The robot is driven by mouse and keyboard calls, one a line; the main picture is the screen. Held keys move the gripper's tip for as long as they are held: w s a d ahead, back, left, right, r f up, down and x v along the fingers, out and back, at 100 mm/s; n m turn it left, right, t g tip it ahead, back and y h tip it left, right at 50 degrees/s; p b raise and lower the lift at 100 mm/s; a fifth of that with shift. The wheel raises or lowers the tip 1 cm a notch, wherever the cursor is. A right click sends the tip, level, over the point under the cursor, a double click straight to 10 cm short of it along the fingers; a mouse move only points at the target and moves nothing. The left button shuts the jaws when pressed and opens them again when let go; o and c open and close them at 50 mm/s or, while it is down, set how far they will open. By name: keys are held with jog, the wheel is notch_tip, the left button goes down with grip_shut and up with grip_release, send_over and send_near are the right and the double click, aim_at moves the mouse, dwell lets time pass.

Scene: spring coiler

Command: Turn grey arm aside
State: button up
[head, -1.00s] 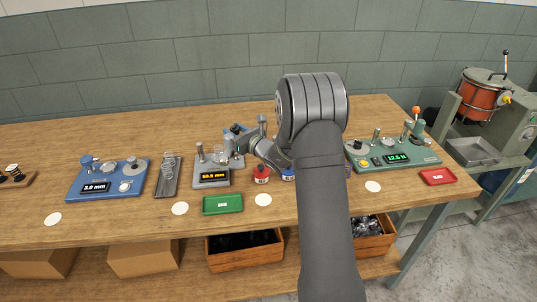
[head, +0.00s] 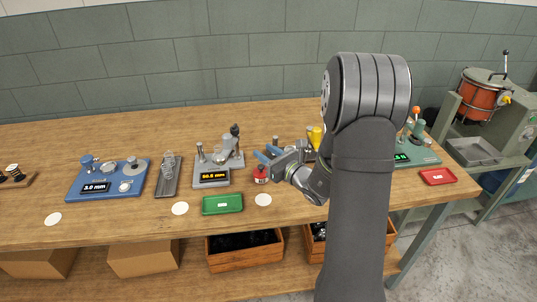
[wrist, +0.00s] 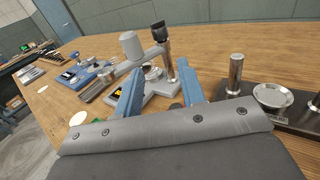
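The grey gauge station (head: 211,183) with a lit yellow display stands mid-bench in the head view. In the wrist view its grey arm (wrist: 146,57) runs from an upright post with a black knob (wrist: 159,31) to a light grey cylinder (wrist: 131,45) at its left. My gripper (head: 267,154) is at the right of the station, its blue fingers pointing at it. In the wrist view the fingers (wrist: 161,70) are spread, with the post beyond the gap. Nothing shows between them. They look apart from the arm.
A red pot (head: 261,175) stands just below my fingers in the head view. A green tray (head: 222,204) lies in front of the station, a dark spring tray (head: 166,176) and blue gauge (head: 108,179) to its left. A dark base with posts (wrist: 289,119) is close at right in the wrist view.

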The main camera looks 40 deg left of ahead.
jog(key=shift+s+d, duration=0.1)
jog(key=shift+d, duration=0.3)
jog(key=shift+c, duration=0.3)
